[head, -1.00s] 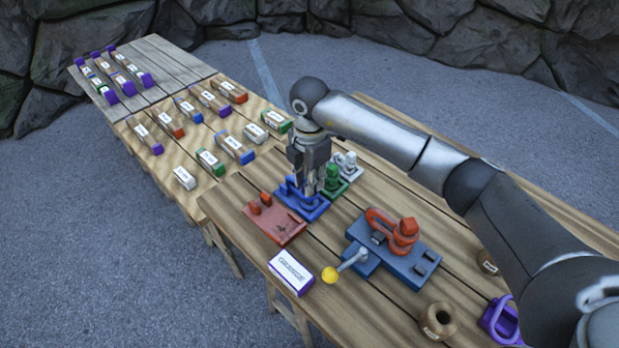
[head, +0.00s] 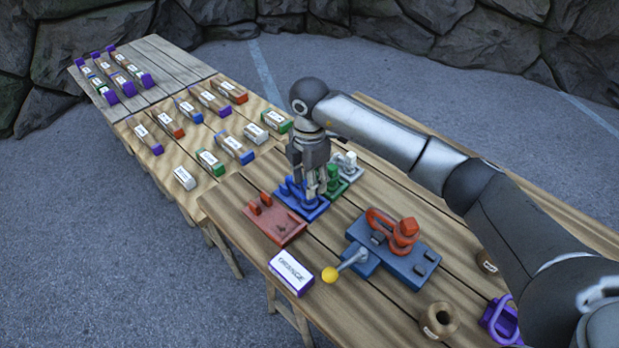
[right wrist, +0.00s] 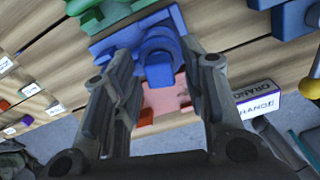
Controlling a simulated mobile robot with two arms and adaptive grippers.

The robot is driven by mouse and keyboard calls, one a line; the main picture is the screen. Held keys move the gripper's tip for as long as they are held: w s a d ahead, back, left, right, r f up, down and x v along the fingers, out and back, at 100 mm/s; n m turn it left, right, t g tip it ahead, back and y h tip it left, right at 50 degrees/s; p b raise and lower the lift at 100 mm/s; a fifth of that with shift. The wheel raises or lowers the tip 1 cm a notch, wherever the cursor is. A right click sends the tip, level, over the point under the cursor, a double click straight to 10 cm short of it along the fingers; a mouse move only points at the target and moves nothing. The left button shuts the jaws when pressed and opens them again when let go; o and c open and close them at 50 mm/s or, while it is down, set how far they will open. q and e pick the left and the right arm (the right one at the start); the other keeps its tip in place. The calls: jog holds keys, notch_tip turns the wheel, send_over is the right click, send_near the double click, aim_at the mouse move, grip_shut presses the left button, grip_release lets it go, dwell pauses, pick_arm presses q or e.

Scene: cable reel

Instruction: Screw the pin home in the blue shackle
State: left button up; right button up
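The blue shackle (head: 291,190) is on a blue base (head: 312,212) at the middle of the near table, partly hidden by my right gripper. My right gripper (head: 317,188) points down over the right part of this base. In the right wrist view its two fingers (right wrist: 160,72) stand apart, with a rounded blue part (right wrist: 159,58) in the gap between them. No clear contact with the fingers shows. I cannot tell the pin apart from the shackle, nor how deep it sits. My left gripper is not in view.
A red base (head: 275,222) lies left of the blue one, green (head: 334,180) and white (head: 347,162) ones right. In front, a blue-grey fixture (head: 408,262) holds an orange shackle (head: 380,218), its yellow-knobbed lever (head: 330,275) near a box labelled ORANGE (head: 291,272).

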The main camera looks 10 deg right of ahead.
jog(key=shift+r+p, duration=1.6)
jog(key=shift+r, duration=0.65)
